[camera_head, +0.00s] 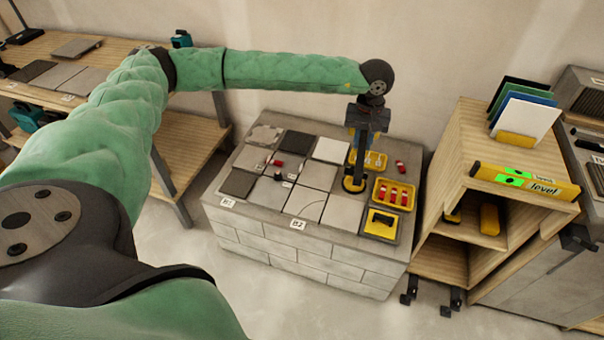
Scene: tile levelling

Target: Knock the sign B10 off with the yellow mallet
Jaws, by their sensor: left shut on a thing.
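My left arm reaches in from the left, over the tiled block (335,267). My left gripper (364,140) points down and is shut on a dark upright handle. At the handle's lower end is a dark, yellow-rimmed head (353,185), close over the tiles at the block's right side. It may be the yellow mallet; I cannot tell whether it touches a tile. Small white signs stand at the block's front edge, one at the left (227,202) and one in the middle (297,225). Their text is too small to read surely, and I cannot pick out B10. My right gripper is not in view.
Yellow trays (392,206) with red pieces lie at the block's right side. A wooden shelf cart (455,150) with a yellow level (525,181) stands to the right. A wooden bench (190,140) with tiles is at the left. Bare floor lies in front of the block.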

